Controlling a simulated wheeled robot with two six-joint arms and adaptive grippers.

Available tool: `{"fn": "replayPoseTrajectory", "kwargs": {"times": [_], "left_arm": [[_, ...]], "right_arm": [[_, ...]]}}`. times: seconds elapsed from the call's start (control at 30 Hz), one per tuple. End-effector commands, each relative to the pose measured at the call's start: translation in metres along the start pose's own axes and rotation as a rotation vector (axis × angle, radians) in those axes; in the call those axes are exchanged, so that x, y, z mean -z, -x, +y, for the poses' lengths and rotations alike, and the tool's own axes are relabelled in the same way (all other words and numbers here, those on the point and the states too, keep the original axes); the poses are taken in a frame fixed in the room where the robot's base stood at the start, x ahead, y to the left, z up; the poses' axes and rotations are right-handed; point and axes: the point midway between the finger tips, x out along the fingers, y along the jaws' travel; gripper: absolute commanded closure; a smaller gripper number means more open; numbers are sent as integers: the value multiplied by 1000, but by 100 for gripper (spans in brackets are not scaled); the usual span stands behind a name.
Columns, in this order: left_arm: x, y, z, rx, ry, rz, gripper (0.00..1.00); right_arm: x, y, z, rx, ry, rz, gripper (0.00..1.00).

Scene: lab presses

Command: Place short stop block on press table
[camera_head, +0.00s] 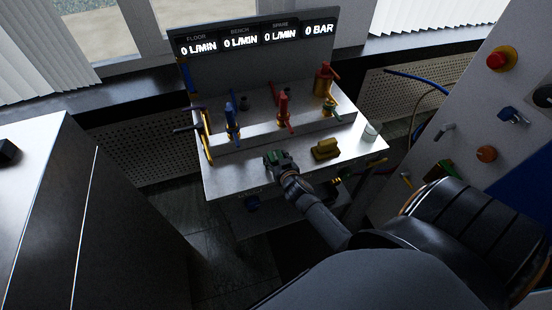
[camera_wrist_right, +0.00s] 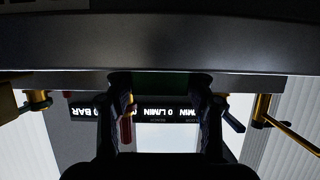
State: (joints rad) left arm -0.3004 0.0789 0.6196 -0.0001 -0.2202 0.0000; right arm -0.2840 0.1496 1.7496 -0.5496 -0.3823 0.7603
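My right gripper (camera_head: 278,163) reaches over the front of the grey bench (camera_head: 228,182), at a small dark green block (camera_head: 283,157). In the right wrist view, which is upside down, the two fingers of my right gripper (camera_wrist_right: 162,98) stand apart with the green block (camera_wrist_right: 160,84) across the gap between them. Whether they press on it, or it rests on the bench, I cannot tell. A yellow block (camera_head: 326,149) sits on the bench just right of the gripper. I cannot make out a press table. My left gripper is not in view.
Valves with blue (camera_head: 232,117) and red (camera_head: 283,107) handles stand behind, below a display board (camera_head: 262,38). A clear cup (camera_head: 372,131) is at the bench's right end. A control panel with a red button (camera_head: 501,58) stands right, a grey cabinet (camera_head: 35,190) left.

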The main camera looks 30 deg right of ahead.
Motion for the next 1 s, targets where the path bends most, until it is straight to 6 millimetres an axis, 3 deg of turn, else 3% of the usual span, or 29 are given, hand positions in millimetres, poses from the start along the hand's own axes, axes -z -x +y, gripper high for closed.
{"fn": "replayPoseTrajectory", "kwargs": {"times": [0.07, 0.47, 0.8, 1.0], "left_arm": [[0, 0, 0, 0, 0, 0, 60], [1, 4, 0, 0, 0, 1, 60], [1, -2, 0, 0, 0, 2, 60], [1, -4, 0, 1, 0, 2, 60]], "right_arm": [[0, 0, 0, 0, 0, 0, 31], [2, 7, 0, 0, 1, -2, 31], [0, 86, 0, 0, 0, -2, 31], [2, 116, 0, 0, -1, 0, 31]]}}
